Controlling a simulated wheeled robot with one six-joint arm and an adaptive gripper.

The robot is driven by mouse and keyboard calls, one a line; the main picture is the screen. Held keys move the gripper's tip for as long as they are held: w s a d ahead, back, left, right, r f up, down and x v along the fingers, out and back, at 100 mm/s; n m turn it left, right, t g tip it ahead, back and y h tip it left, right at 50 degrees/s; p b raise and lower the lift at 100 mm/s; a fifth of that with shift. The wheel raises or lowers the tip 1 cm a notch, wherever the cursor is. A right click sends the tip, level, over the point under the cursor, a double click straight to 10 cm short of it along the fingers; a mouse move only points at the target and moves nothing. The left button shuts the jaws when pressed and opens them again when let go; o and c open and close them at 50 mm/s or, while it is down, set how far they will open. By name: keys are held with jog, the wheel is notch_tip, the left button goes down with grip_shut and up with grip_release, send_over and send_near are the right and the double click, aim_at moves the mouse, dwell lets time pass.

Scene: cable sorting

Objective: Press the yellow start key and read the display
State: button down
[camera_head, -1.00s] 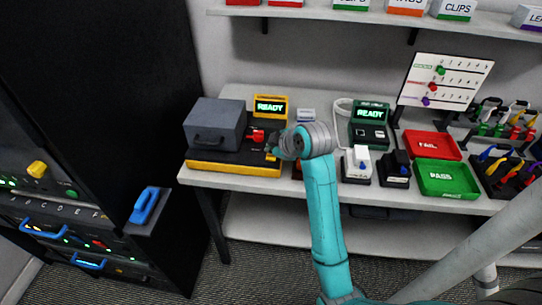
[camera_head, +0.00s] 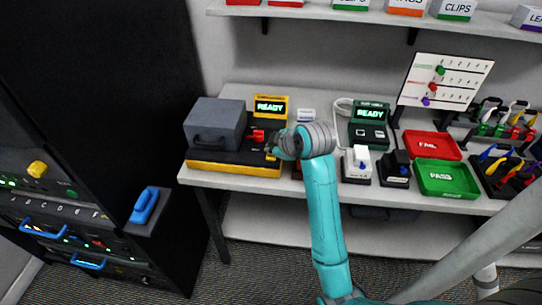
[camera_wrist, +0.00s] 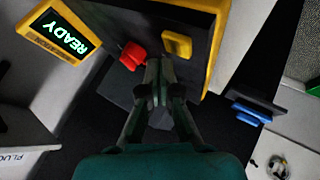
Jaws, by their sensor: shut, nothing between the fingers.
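The yellow start key (camera_wrist: 177,45) sits on the black top of the yellow-edged tester (camera_wrist: 214,60). In the wrist view my shut, empty gripper (camera_wrist: 153,72) points at the black top between the key and a red part (camera_wrist: 132,56). A gap shows between the fingertips and the key in that view; the height above the top is hard to judge. The yellow-framed display (camera_wrist: 62,35) reads READY in green, and it also shows in the head view (camera_head: 270,107).
A grey box with a handle (camera_head: 215,124) stands on the tester's left. A second display (camera_head: 371,113), also reading READY, stands to the right. Beyond are a red FAIL tray (camera_head: 453,154), a green PASS tray (camera_head: 424,189) and cable racks. A shelf hangs above.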

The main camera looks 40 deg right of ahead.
aim_at(272, 157)
jog(key=shift+f, duration=0.1)
jog(key=shift+f, duration=0.35)
jog(key=shift+f, duration=0.35)
dwell(0.9)
jog(key=shift+r, duration=0.8)
jog(key=shift+r, duration=0.1)
jog(key=shift+r, duration=2.45)
